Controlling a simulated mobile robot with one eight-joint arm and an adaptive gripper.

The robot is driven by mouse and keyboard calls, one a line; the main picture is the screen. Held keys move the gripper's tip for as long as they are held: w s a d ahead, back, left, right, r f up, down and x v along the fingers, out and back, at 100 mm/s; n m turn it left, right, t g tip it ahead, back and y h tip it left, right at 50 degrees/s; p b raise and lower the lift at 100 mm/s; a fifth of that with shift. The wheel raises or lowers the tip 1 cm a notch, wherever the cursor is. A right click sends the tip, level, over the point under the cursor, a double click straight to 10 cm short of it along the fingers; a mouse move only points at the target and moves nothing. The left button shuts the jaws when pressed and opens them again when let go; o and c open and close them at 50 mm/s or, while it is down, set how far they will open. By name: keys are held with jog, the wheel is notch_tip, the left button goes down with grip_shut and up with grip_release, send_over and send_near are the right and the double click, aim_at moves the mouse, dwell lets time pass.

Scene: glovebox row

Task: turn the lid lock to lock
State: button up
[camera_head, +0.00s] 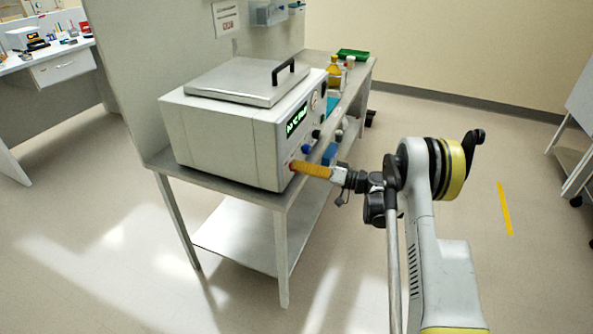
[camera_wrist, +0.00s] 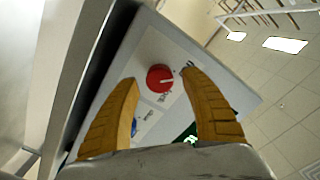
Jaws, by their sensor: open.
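A pale box-shaped machine (camera_head: 225,135) with a metal lid (camera_head: 248,82) and black lid handle (camera_head: 283,70) stands on a bench; the lid is down. A round red knob (camera_wrist: 160,78) with a white pointer line sits on its front panel in the wrist view. The label beside it is too small to read, so I cannot confirm that it is the lid lock. My gripper (camera_wrist: 159,79) is open, its orange fingers on either side of the red knob; contact cannot be told. In the head view my gripper (camera_head: 295,166) is at the panel's near lower corner and largely hides the knob.
A blue knob (camera_head: 306,149), a black knob (camera_head: 316,134) and a green lit display (camera_head: 297,121) are on the same panel. Bottles (camera_head: 335,74) and a green tray (camera_head: 352,54) stand farther along the bench.

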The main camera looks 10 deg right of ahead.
jog(key=shift+w+a, duration=0.4)
jog(key=shift+a, duration=0.2)
jog(key=c, duration=1.2)
